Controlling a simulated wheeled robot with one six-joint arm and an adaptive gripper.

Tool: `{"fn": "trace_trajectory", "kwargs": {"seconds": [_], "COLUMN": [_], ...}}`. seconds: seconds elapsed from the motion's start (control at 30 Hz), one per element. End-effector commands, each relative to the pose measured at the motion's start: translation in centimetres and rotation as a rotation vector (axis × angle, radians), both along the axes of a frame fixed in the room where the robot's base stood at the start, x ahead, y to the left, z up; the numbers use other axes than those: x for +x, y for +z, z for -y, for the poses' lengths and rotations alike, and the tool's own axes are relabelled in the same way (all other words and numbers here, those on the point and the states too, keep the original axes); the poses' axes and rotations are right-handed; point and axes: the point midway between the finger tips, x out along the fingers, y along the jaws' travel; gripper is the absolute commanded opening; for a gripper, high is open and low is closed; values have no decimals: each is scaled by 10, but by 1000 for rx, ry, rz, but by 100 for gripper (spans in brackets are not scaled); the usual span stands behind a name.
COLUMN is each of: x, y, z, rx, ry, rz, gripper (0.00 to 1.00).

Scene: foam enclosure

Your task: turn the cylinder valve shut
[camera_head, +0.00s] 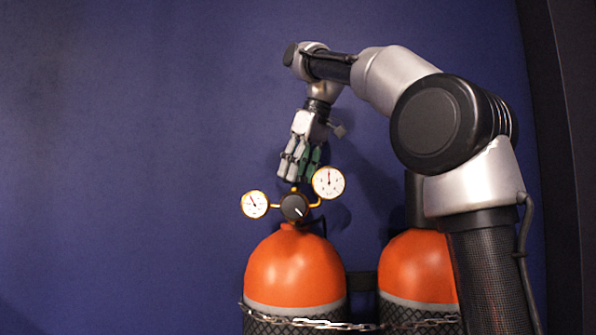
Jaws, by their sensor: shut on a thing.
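The left orange cylinder (295,268) stands upright with a brass valve on top. A round black knob (294,208) with a white mark faces me, between two white dial gauges, one on the left (254,204) and one on the right (328,182). My gripper (296,180) points down from above, just over the knob and between the gauges. Its fingers are shut on the top of the cylinder valve (294,189), which they mostly hide. The right gauge stands close beside the fingers.
A second orange cylinder (415,265) stands to the right, partly behind my arm. A chain (320,324) runs across the front of both cylinders. A plain blue wall (120,150) is behind; the space on the left is clear.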

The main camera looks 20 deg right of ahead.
Motion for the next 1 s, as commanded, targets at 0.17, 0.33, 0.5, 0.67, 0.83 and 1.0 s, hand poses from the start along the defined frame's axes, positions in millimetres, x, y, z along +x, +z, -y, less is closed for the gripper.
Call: {"fn": "trace_trajectory", "kwargs": {"seconds": [0.17, 0.33, 0.5, 0.67, 0.83, 1.0], "x": [-1, -1, -1, -2, -1, -1], "y": [0, 0, 0, 0, 0, 0], "z": [0, -2, -3, -4, -6, -7], "rx": [-1, -1, -1, -1, -1, -1], "ry": [-43, -137, -279, -432, -592, -754], "rz": [0, 2, 2, 2, 2, 2], "gripper": [24, 24, 24, 24, 24, 24]}}
